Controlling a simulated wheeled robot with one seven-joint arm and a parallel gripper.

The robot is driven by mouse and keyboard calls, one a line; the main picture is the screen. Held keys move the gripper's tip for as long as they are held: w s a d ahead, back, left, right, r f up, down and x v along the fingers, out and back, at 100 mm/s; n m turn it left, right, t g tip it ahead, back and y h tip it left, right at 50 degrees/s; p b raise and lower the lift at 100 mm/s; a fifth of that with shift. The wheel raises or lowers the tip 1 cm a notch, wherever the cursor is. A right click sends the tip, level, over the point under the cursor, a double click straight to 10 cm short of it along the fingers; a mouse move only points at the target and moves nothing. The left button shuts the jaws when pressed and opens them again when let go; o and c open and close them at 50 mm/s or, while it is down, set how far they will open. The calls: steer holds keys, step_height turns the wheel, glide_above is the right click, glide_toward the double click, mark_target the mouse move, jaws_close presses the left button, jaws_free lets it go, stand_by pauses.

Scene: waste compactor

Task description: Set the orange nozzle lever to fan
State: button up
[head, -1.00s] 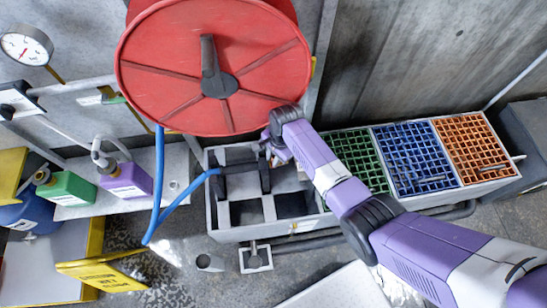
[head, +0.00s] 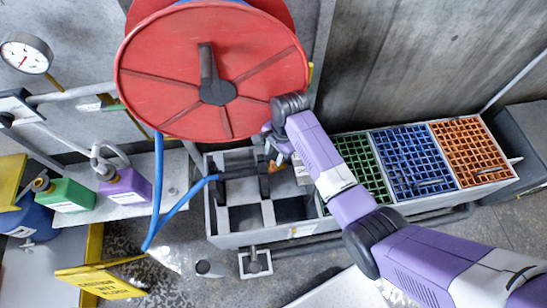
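A small orange part (head: 273,166), which looks like the nozzle lever, shows just below my gripper. It sits at the right end of the dark nozzle (head: 240,172), which lies across the grey open-topped trough. The blue hose (head: 180,207) runs into the nozzle's left end. My gripper (head: 277,150) is over the right end of the nozzle, close to the orange part. Whether it touches the lever is too small to tell. Its fingers are small and partly hidden by my wrist, so their opening is unclear. The lever's setting cannot be read.
The red hose reel (head: 210,65) hangs just above and left of my gripper. Green, blue and orange grid bins (head: 413,160) stand to the right. Green (head: 67,195) and purple (head: 126,186) bottles stand on a shelf at left. A yellow sign (head: 100,281) stands on the floor.

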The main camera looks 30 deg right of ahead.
steer(key=shift+r, duration=0.3)
